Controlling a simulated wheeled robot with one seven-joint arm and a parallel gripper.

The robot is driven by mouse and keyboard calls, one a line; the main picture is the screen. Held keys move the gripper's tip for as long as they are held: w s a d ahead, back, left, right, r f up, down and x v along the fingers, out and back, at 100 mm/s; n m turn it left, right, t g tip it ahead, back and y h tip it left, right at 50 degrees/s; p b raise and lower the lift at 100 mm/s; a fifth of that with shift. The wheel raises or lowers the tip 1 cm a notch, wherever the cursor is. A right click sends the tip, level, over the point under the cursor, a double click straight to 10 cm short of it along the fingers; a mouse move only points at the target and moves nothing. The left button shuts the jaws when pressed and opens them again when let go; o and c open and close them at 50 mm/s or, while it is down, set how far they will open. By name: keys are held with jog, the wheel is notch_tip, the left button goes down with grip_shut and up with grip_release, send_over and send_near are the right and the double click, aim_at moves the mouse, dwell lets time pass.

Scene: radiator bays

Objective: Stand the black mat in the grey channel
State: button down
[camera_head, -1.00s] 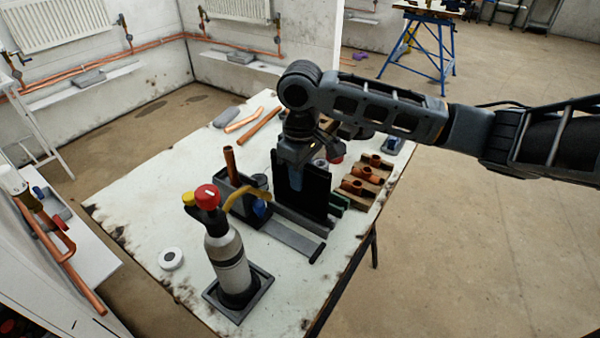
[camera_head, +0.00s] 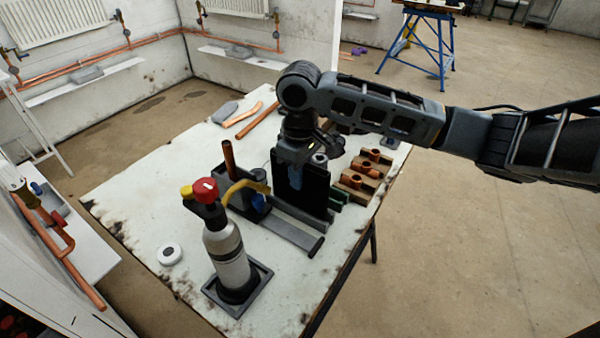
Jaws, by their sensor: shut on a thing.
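The black mat (camera_head: 314,188) is upright under my gripper (camera_head: 295,172) on the worktable. My gripper is shut on its upper part and points down; the fingertips are partly hidden. A grey channel (camera_head: 300,217) lies along the mat's lower edge, on the near side. I cannot tell from this view whether the mat's bottom edge is inside the channel or just behind or above it.
A grey bar (camera_head: 292,235) lies in front. A gas bottle with a red knob (camera_head: 228,258) stands in a black tray at the near left. Copper fittings on wooden blocks (camera_head: 359,181) sit at right. A dark box holding a copper pipe (camera_head: 229,157) stands left.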

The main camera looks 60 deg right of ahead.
jog(key=shift+f+b, duration=0.8)
jog(key=shift+f, duration=0.6)
jog(key=c, duration=0.9)
grip_release()
jog(key=shift+r+p, duration=2.6)
jog(key=shift+r, duration=0.95)
